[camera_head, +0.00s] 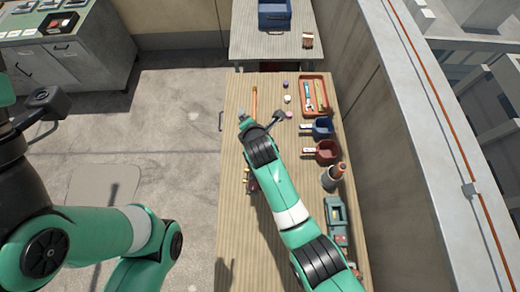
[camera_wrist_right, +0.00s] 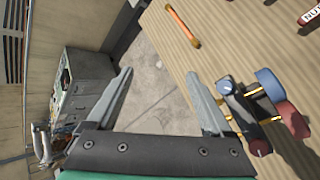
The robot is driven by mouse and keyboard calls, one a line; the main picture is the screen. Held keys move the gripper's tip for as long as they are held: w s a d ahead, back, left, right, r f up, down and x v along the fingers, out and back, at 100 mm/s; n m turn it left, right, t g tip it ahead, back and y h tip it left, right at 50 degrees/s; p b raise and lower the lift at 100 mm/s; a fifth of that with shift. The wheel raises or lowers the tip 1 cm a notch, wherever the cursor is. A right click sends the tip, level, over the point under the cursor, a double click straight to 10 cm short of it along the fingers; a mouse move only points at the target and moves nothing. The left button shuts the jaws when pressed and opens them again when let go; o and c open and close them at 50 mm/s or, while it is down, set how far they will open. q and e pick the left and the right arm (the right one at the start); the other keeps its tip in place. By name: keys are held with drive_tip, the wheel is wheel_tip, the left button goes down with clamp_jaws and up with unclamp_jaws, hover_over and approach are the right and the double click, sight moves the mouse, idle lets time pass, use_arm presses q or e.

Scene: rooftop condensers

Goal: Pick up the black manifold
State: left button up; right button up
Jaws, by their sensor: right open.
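The black manifold (camera_wrist_right: 247,108) lies on the wooden bench in the right wrist view, with blue and red knobs and brass fittings. It is just to the right of my right gripper's right finger and not between the fingers. In the head view the manifold (camera_head: 250,184) is a small dark shape mostly hidden beside my right arm. My right gripper (camera_wrist_right: 162,75) is open and empty, with its fingers wide apart over the bench edge and floor. The left arm shows at the left of the head view, but its gripper does not.
A copper-coloured tube (camera_head: 254,102) lies near the bench's left edge. A red tray (camera_head: 325,95), a blue bin (camera_head: 318,128), a red bin (camera_head: 324,152), a grey cup (camera_head: 330,178) and a green toolbox (camera_head: 337,218) line the right side. Bare floor lies left of the bench.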

drive_tip(key=s+f+n+g+p, duration=0.2)
drive_tip(key=s+f+n, duration=0.2)
drive_tip(key=s+f, duration=0.15)
use_arm(q)
wheel_tip(320, 180, up, 6)
drive_tip(key=p, duration=0.2)
use_arm(e)
drive_tip(key=n+g+h, duration=0.2)
drive_tip(key=n+g, duration=0.1)
drive_tip(key=n, duration=0.2)
hover_over(251, 177)
drive_tip(key=s, duration=0.2)
wheel_tip(251, 177, down, 6)
drive_tip(key=shift+d+f, duration=0.2)
drive_tip(key=shift+d, duration=0.25)
drive_tip(key=b+x, duration=0.6)
drive_tip(key=b, duration=0.2)
drive_tip(key=shift+w+d+f, duration=0.1)
drive_tip(key=shift+f, duration=0.1)
drive_tip(key=shift+w+f+b, duration=0.1)
drive_tip(key=shift+w+b, duration=0.05)
drive_tip(key=shift+b, duration=0.35)
use_arm(q)
wheel_tip(251, 177, down, 8)
drive_tip(key=shift+f, duration=0.15)
